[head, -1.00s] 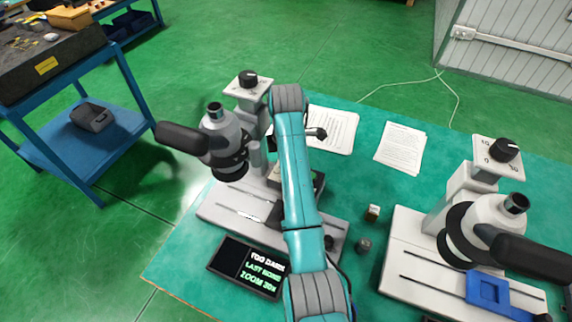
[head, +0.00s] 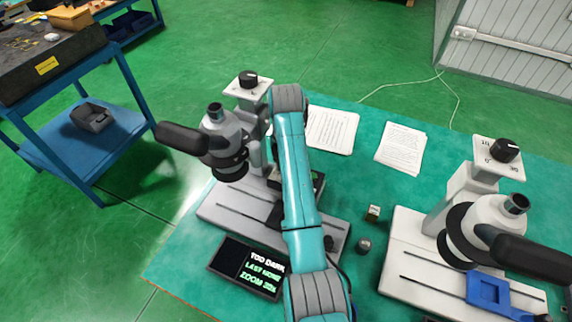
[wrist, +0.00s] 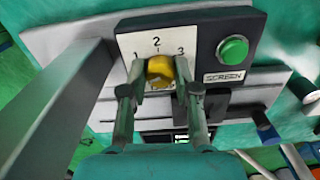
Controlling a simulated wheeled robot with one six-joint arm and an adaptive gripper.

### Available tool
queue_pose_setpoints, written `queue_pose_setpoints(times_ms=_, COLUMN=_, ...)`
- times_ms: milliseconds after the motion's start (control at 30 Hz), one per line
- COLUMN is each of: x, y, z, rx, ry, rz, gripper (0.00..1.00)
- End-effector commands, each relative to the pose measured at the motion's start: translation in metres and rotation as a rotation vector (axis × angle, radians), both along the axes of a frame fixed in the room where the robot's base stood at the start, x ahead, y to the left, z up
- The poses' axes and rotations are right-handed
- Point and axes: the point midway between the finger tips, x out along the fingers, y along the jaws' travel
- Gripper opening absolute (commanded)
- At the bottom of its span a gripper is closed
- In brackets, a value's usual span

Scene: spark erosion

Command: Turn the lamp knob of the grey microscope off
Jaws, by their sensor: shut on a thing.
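The grey microscope (head: 226,140) stands at the left of the green table, with a black knob (head: 248,79) on a marked plate atop its column. In the wrist view a yellow knob (wrist: 160,68) sits on a white plate (wrist: 128,42) marked 1, 2, 3. My gripper (wrist: 162,84) is shut on this yellow knob, one finger on each side. The knob's pointer is hard to make out. In the head view my arm hides the gripper and yellow knob. The small screen (head: 232,261) in front reads "TOO DARK".
A green button (wrist: 232,50) labelled SCREEN is right of the yellow knob. A second, whiter microscope (head: 470,226) stands at the right, with a blue piece (head: 490,290) on its base. Paper sheets (head: 332,130) lie behind. A small block (head: 373,213) stands between the microscopes.

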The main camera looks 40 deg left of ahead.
Motion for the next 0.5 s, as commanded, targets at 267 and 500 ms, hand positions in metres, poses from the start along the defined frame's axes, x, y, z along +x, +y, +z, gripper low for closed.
queue_pose_setpoints(times_ms=267, x=-0.0002, y=0.0000, z=-0.0009, rx=-0.001, ry=0.001, rz=0.111, gripper=0.00)
queue_pose_setpoints(times_ms=500, x=-0.0003, y=0.0000, z=-0.0009, rx=-0.001, ry=0.001, rz=0.143, gripper=0.00)
